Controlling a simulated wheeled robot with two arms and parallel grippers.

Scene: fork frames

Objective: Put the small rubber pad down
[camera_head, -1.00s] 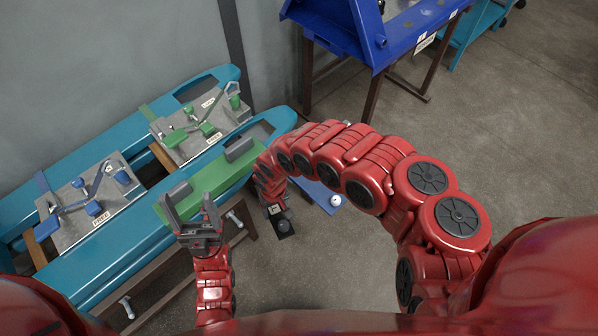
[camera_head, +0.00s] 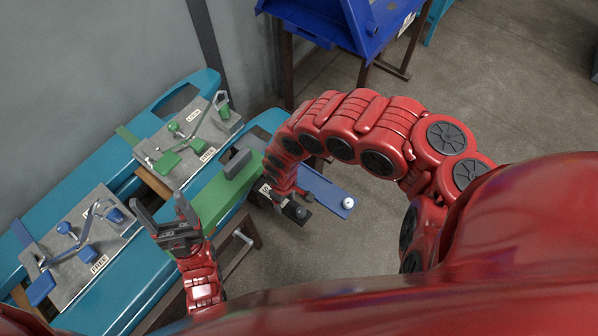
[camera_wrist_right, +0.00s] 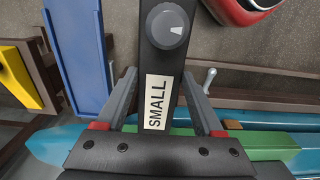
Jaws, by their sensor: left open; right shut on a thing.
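The small rubber pad (camera_wrist_right: 166,75) is a black bar with a "SMALL" label and a grey round knob. My right gripper (camera_wrist_right: 158,88) is shut on it in the right wrist view, one finger on each side. In the head view the pad's dark knob end (camera_head: 297,212) shows below my right arm, beside the bench; most of the right gripper is hidden by the arm. I cannot tell whether the pad touches anything beneath. My left gripper (camera_head: 163,212) is open and empty at the near side of the teal bench.
The teal bench (camera_head: 110,287) carries two grey clamp plates, one with blue parts (camera_head: 80,240), one with green parts (camera_head: 190,135). A green block (camera_head: 215,200) lies near its edge. A blue strip with a white ball (camera_head: 348,203) is right of the pad. A blue cabinet stands behind.

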